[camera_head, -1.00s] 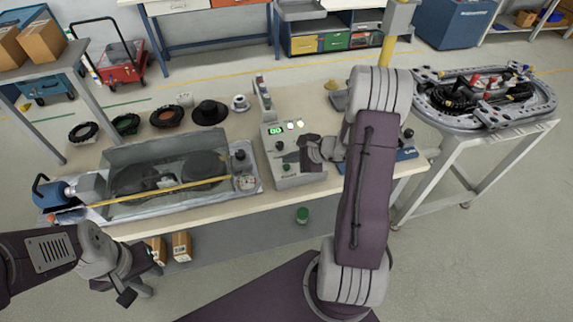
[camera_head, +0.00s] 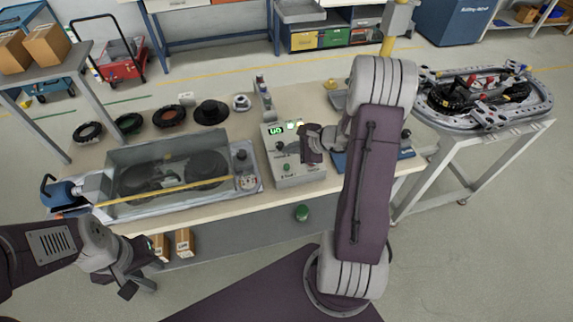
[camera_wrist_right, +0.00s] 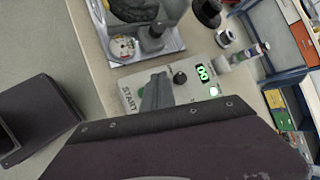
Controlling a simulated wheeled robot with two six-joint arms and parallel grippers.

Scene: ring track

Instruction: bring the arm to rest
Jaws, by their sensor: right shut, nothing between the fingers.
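My right gripper (camera_wrist_right: 157,92) is shut and empty, its grey fingers showing in front of the control box (camera_wrist_right: 131,98) in the right wrist view. In the head view my right wrist is above the right part of the control box (camera_head: 297,179), and the fingertips are hard to make out. The box has a lit green display (camera_head: 275,131), a dark knob and a START label. My left gripper (camera_head: 133,287) hangs at the lower left, in front of the bench edge and apart from the bench objects. Its fingers are too small and dark to read.
A clear-sided tray (camera_head: 165,181) with round dark parts lies left of the box. Several rings and a black hat-shaped part (camera_head: 211,112) lie behind it. A ring track (camera_head: 483,97) stands on a separate table at right. Cartons (camera_head: 184,242) sit below the bench.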

